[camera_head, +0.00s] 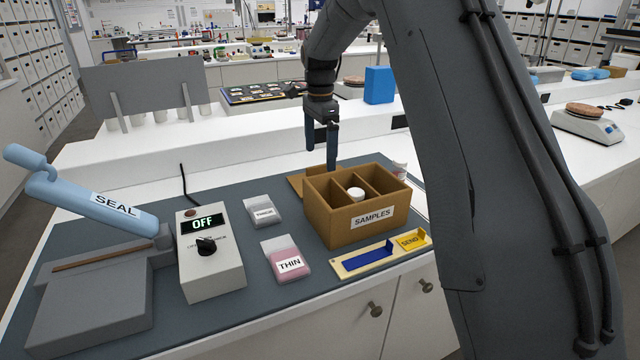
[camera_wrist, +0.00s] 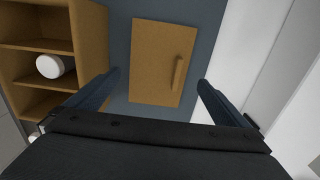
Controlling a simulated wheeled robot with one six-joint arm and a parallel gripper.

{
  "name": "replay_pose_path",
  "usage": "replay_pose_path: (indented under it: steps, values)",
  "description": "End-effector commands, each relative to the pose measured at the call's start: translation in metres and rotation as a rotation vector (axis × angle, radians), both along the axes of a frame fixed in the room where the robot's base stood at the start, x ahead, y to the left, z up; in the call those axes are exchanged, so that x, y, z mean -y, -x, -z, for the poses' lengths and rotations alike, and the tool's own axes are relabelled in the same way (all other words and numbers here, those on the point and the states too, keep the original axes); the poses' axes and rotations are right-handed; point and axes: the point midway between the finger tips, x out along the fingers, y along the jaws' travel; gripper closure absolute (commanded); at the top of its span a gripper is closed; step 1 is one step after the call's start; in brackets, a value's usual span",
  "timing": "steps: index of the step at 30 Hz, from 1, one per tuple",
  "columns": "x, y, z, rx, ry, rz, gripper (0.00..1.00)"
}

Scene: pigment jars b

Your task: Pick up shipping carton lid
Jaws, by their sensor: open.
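The shipping carton lid (camera_wrist: 152,62) is a flat brown panel with a raised bar handle (camera_wrist: 178,74), lying on the dark mat in the wrist view. In the head view the lid (camera_head: 296,184) shows partly behind the carton. The open carton (camera_head: 340,222), labelled SAMPLES, has compartments, and one holds a white-topped jar (camera_head: 356,193). My gripper (camera_head: 321,158) points down above the lid, behind the carton. In the wrist view my gripper (camera_wrist: 158,85) is open and empty, its fingers on either side of the lid's near part. The gap between fingertips and lid cannot be told.
The carton (camera_wrist: 40,50) stands close to the left of my gripper in the wrist view. A SEAL device (camera_head: 95,205), OFF control box (camera_head: 210,255), two pouches (camera_head: 285,258) and a SEND tray (camera_head: 380,255) occupy the mat. A raised white ledge runs behind.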

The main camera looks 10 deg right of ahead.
Motion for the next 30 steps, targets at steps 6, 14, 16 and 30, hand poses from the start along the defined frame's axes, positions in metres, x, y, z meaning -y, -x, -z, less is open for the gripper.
replay_pose_path:
  steps: [6,14,16,30]
  values:
    - [0.002,0.001,0.021,-0.003,0.000,0.002,0.00]
    - [0.006,0.002,0.054,-0.004,0.000,0.000,0.00]
    - [0.005,0.001,0.063,-0.004,0.000,0.000,0.00]
    - [0.005,0.000,0.073,-0.001,0.000,0.000,0.19]
